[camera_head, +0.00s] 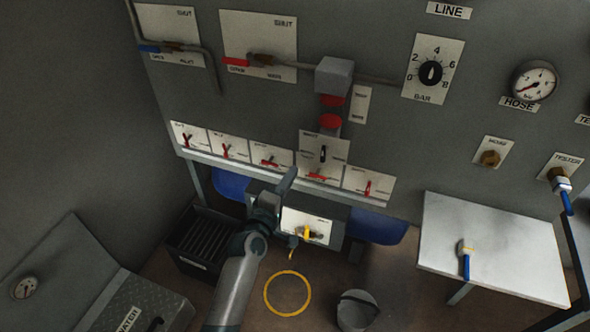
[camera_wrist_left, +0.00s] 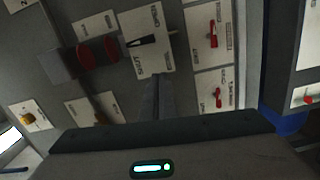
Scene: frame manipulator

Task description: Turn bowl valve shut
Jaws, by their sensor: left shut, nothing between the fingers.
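A white plate with an upright black lever (camera_head: 323,154) sits on the wall panel below red round parts (camera_head: 331,121). I cannot read a bowl label, but it may be the bowl valve. In the left wrist view this black lever (camera_wrist_left: 147,40) lies across its plate, with lettering at both sides. My left gripper (camera_head: 291,173) is shut and empty, just left of and below that plate. In the left wrist view its closed fingers (camera_wrist_left: 152,80) point toward the plate's lower edge, apart from the lever. My right gripper is not in view.
Red-handled valves (camera_head: 228,149) line the panel's lower ledge. A grey table (camera_head: 490,247) is at right, a black crate (camera_head: 204,242) at left. A yellow ring (camera_head: 287,294) lies on the floor.

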